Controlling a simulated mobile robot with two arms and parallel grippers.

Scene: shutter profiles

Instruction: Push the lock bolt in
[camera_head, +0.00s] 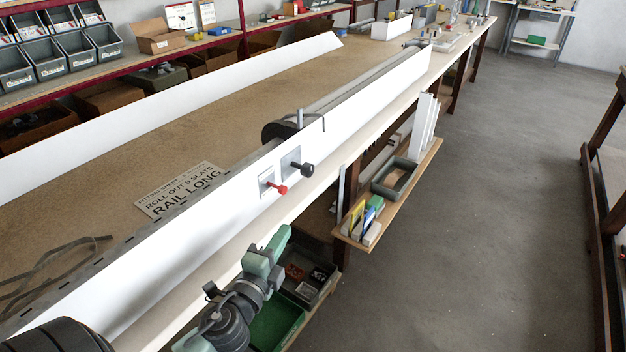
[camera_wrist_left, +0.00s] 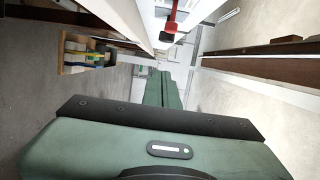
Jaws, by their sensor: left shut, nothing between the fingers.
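A red-headed bolt (camera_head: 280,189) sticks out of a small plate on the front of the long white profile (camera_head: 220,217). A black knob (camera_head: 305,168) on a second plate sits just to its right. I cannot tell for sure which one is the lock bolt. My left gripper (camera_head: 281,236) is shut and empty, below the red bolt and apart from it, in front of the bench edge. In the left wrist view, the red bolt (camera_wrist_left: 173,18) and black knob (camera_wrist_left: 165,36) show above the green fingers (camera_wrist_left: 163,85). My right gripper is not in view.
The bench (camera_head: 115,155) carries a paper label (camera_head: 180,190), a loose strap and a second white profile (camera_head: 180,101). A low wooden shelf (camera_head: 425,165) with a grey bin juts out right of my left gripper. A green tray (camera_head: 275,325) lies below. The floor at right is clear.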

